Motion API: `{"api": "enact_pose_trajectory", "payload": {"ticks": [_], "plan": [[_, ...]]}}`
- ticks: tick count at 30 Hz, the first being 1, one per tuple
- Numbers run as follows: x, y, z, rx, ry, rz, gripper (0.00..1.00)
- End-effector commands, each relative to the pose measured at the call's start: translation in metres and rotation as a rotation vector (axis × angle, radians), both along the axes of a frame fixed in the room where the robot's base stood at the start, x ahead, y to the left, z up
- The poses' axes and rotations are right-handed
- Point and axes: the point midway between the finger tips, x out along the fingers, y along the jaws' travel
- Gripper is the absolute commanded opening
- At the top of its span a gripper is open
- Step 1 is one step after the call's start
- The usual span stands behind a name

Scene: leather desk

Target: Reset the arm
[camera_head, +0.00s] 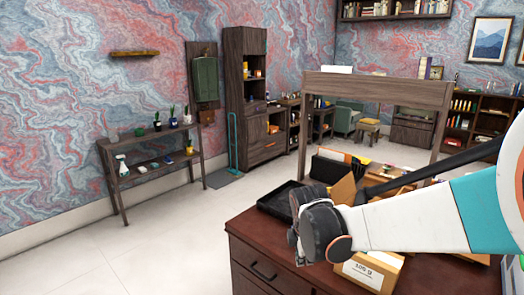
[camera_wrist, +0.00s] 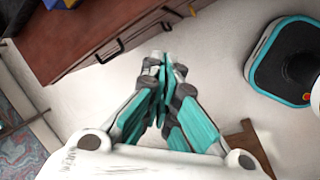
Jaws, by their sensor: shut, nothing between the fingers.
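My gripper (camera_wrist: 164,62) is shut and empty in the wrist view, its teal and grey fingers pressed together. It hangs over the pale floor, beside the drawer front of the brown desk (camera_wrist: 80,28). In the head view my white and teal arm reaches in from the right across the desk (camera_head: 247,228). Its dark grey end joint is near the desk's front, and I cannot make out the fingertips there.
On the desk are a black tray (camera_head: 272,206), a labelled cardboard box (camera_head: 372,272) close under my arm, and more open boxes behind it. A wooden frame rises at the desk's back. A plant shelf (camera_head: 150,151) stands at the left wall. The floor (camera_head: 150,240) left of the desk is clear.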

Motion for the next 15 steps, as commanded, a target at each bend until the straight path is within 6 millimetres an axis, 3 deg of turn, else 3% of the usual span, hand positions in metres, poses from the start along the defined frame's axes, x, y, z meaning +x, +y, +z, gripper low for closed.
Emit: {"api": "enact_pose_trajectory", "payload": {"ticks": [6,15], "plan": [[-0.047,-0.025,0.047,0.137,-0.08,-0.309,0.0],[-0.116,-0.052,0.086,0.351,-0.177,-0.731,0.0]]}}
